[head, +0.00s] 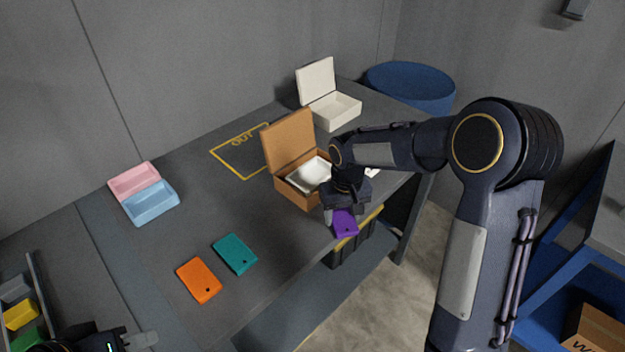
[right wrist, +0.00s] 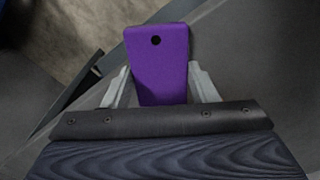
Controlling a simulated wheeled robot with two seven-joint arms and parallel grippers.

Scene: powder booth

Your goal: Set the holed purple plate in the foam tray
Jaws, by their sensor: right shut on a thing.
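The holed purple plate (head: 345,223) is held in my right gripper (head: 341,208), above the table's front edge. In the right wrist view the purple plate (right wrist: 160,62) lies between the two fingers of my right gripper (right wrist: 162,88), with its round hole at the far end. The white foam tray (head: 314,174) sits inside an open brown cardboard box (head: 288,192), just left of and behind my right gripper; my gripper and arm hide part of the box. My left gripper (head: 140,341) shows in part at the bottom left; its fingers are not clear.
Orange (head: 199,280) and teal (head: 235,254) holed plates lie on the table. Pink (head: 134,181) and blue (head: 151,203) trays stand at the left. An open white box (head: 334,110) stands at the back, near the yellow OUT outline (head: 240,152).

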